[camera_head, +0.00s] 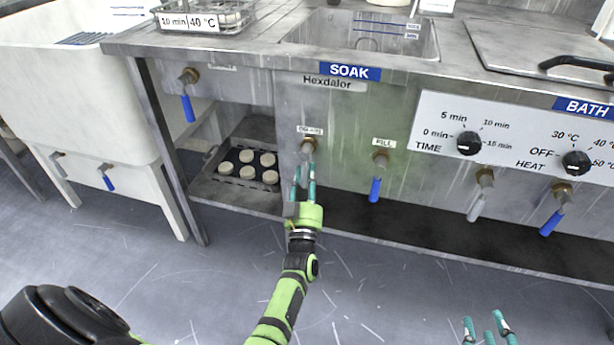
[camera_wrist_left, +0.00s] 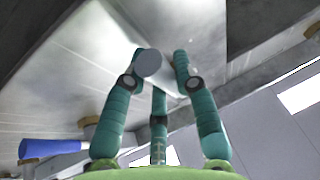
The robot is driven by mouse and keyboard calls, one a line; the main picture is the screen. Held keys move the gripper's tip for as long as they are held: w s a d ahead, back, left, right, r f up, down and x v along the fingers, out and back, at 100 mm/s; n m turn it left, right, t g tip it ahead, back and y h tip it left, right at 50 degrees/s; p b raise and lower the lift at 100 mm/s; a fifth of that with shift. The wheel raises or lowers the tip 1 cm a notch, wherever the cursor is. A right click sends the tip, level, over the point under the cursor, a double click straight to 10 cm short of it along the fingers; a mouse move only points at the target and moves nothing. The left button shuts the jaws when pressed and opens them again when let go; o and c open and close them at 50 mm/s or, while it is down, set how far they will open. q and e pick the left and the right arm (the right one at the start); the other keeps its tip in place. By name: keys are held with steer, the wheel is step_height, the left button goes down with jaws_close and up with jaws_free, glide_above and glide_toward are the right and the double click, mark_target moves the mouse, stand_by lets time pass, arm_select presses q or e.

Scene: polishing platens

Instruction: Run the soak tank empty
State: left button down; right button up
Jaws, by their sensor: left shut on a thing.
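The fingers hide most of the lever in the head view. The FILL valve's blue lever (camera_head: 375,189) hangs down to the right. My right gripper (camera_head: 487,325) is low at right, fingers apart and empty.
A TIME and HEAT panel (camera_head: 510,130) and two more valves, one with a grey lever (camera_head: 476,208) and one blue (camera_head: 552,222), are to the right. A tray of pale discs (camera_head: 215,178) is on the lower shelf. A white sink (camera_head: 70,90) stands left. The floor in front is clear.

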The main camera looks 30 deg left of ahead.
arm_select(q)
steer(key=c, duration=0.9)
jaws_free()
steer(key=shift+c, duration=0.2)
